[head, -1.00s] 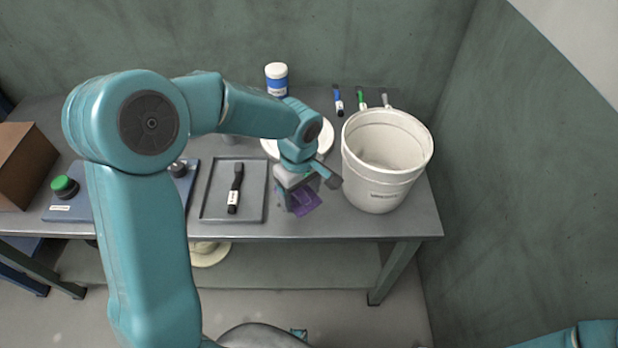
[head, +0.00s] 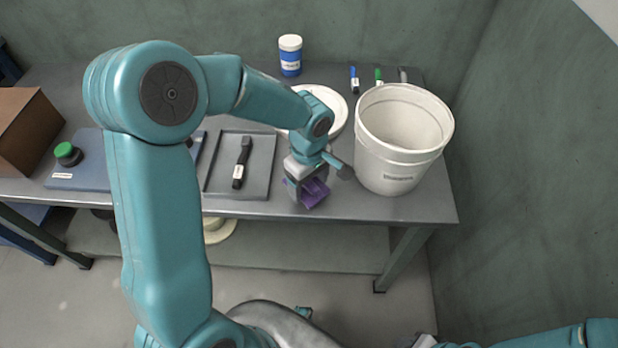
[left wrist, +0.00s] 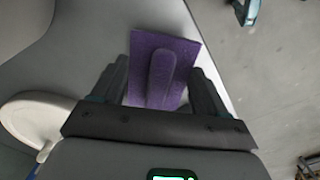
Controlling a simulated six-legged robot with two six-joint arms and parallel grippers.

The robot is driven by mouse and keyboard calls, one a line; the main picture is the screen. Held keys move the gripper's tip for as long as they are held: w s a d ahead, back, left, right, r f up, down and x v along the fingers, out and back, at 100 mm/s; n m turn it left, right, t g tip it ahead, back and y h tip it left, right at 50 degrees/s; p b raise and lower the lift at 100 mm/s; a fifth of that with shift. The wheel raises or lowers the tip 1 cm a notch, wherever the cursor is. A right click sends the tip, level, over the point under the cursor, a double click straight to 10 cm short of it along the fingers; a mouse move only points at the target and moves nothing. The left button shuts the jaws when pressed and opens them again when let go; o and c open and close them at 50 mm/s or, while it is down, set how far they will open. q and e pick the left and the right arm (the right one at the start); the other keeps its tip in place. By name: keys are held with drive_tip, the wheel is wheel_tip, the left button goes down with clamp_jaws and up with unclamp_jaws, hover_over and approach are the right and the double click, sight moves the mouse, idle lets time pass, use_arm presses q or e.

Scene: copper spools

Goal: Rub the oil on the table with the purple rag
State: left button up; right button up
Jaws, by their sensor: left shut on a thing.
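The purple rag (head: 316,194) is in my left gripper (head: 307,182), low at the front part of the grey table (head: 345,205), between the tray and the bucket. In the left wrist view, the rag (left wrist: 187,52) lies spread out flat-looking, with a raised fold (left wrist: 162,78) between the two dark fingers. My left gripper is shut on this fold. Whether the rag touches the tabletop is hard to tell. I see no oil in these frames; the rag and gripper hide part of the table. Only part of my right arm shows at the bottom right; its fingers are out of sight.
A white bucket (head: 390,165) stands close right of the gripper. A tray (head: 218,182) with a black-handled tool (head: 242,162) lies left. A white round plate (head: 338,103) is behind the wrist. A blue-and-white jar (head: 290,56) and markers (head: 354,80) stand further back. The table's front edge is near.

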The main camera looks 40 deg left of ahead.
use_arm(q)
drive_tip(key=shift+f+b, duration=1)
drive_tip(key=shift+b, duration=0.05)
idle(0.5)
